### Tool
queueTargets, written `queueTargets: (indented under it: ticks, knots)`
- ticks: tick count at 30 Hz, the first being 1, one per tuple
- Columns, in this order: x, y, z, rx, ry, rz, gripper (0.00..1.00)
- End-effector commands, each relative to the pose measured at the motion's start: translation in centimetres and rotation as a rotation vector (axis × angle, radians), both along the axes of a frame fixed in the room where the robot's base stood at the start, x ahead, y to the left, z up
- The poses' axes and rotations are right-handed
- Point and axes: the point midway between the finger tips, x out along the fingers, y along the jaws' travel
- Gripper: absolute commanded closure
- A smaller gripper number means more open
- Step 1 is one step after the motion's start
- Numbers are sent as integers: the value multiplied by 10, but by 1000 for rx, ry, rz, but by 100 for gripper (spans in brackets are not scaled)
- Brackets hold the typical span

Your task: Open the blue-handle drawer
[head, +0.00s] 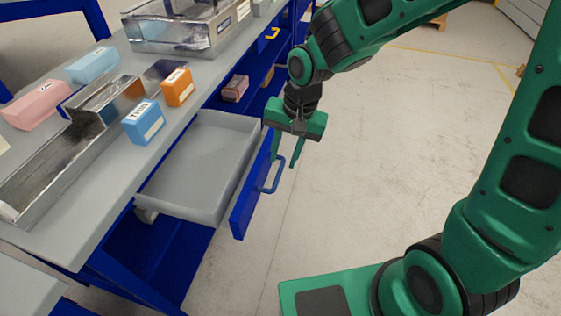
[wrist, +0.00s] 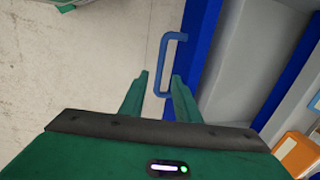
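The blue-handle drawer (head: 205,165) stands pulled out from under the grey workbench, its grey inside bare and empty. Its blue front carries a blue bar handle (head: 275,175). My gripper (head: 284,160) is above the drawer front, by the far end of the handle, pointing down.
On the workbench (head: 75,235) stand a metal tray (head: 45,180), orange (head: 177,87), blue (head: 143,122) and pink (head: 36,105) blocks, and a metal box (head: 185,30). A yellow handle (head: 268,34) shows farther along. The floor (head: 370,150) right of the drawer is clear.

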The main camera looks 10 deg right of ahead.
Motion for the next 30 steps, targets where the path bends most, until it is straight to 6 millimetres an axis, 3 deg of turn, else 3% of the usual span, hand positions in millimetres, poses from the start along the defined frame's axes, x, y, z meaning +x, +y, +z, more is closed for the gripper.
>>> queueTargets:
  ticks: [6,12,30]
  knots:
    - [0,-7,40,1,-6,-2,71]
    - [-1,-11,60,1,-3,-3,71]
    - [-2,-15,64,-3,-2,-3,71]
